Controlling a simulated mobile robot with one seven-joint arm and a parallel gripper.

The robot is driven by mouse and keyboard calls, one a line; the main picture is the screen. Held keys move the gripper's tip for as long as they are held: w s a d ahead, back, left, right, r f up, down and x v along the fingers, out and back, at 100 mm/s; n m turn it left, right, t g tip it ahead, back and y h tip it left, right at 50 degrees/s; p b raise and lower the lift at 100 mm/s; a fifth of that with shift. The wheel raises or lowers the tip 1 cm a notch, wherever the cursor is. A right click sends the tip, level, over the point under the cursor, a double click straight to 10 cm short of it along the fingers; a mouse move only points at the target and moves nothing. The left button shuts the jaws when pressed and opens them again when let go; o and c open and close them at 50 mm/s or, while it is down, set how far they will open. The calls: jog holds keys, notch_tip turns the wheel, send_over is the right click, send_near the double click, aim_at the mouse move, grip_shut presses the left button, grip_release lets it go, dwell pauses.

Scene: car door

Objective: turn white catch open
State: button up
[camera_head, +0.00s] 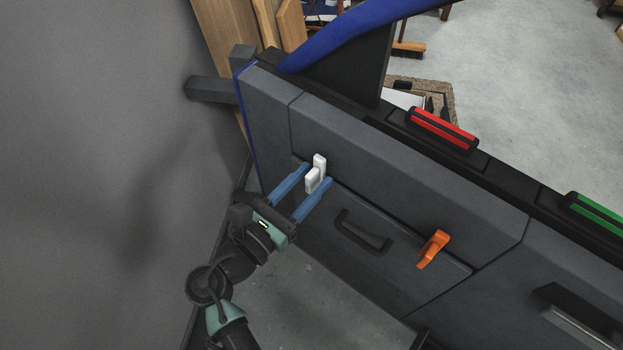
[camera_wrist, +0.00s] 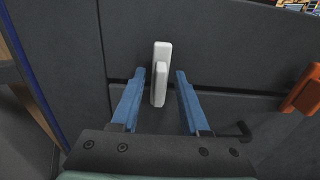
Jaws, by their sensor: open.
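The white catch (camera_head: 317,173) is mounted on the grey door panel (camera_head: 370,160), left of the middle in the head view. In the wrist view the white catch (camera_wrist: 161,72) stands upright, with its lower part between the fingers. My gripper (camera_head: 317,174) is open, with one blue finger on each side of the catch.
An orange handle (camera_head: 432,248) and a black pull handle (camera_head: 363,231) are on the door right of the catch. A red block (camera_head: 442,129) and a green block (camera_head: 598,214) sit on the top edge. A grey wall is at the left.

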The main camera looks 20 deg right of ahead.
jog(key=shift+w+d, duration=0.2)
jog(key=shift+d, duration=0.1)
